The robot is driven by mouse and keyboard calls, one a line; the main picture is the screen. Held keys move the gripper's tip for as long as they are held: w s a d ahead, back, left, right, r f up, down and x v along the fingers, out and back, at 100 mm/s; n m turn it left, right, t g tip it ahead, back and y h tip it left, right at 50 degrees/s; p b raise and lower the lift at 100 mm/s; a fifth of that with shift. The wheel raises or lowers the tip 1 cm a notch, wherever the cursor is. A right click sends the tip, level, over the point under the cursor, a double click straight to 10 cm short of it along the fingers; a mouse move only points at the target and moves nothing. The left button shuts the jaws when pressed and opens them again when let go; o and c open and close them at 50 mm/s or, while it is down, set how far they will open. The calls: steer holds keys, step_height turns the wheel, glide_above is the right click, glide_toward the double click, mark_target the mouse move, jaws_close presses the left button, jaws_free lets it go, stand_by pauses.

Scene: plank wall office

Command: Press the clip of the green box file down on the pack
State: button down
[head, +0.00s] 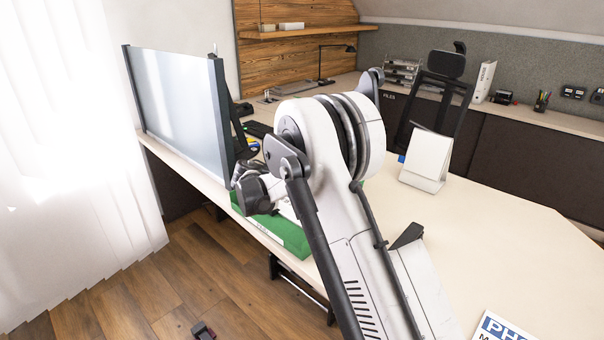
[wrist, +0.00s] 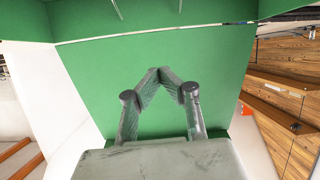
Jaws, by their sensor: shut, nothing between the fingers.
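The green box file (head: 291,237) lies on the desk near its front edge, mostly hidden behind my arm in the head view. In the wrist view a broad green surface of the box file (wrist: 215,75) fills the middle, with a thin pale edge line across its upper part. My gripper (wrist: 158,72) is shut and empty, its fingertips together in front of this green surface. I cannot tell whether they touch it. In the head view the fingers are hidden behind my arm. Two thin metal pieces show at the top of the wrist view; I cannot tell whether they belong to the clip. The pack is not clearly visible.
The desk (head: 463,240) has free room to the right of my arm. A white calendar-like stand (head: 427,160) and a printed booklet (head: 503,328) are on it. A translucent divider (head: 178,105) rises at the left. An office chair (head: 437,95) stands behind.

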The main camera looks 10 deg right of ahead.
steer(key=shift+a+f, duration=0.1)
stand_by(0.3)
steer(key=s+a+f+b, duration=0.1)
steer(key=f, duration=0.1)
steer(key=s+a+f+b, duration=0.1)
steer(key=a+f+b, duration=0.1)
steer(key=s+a+f+b, duration=0.1)
steer(key=a+f+b, duration=0.1)
steer(key=shift+s+f, duration=0.35)
steer(key=shift+s+a+f+b, duration=0.15)
steer(key=shift+a+f+b, duration=0.1)
steer(key=shift+b, duration=0.15)
steer(key=shift+r, duration=0.1)
steer(key=shift+r, duration=0.1)
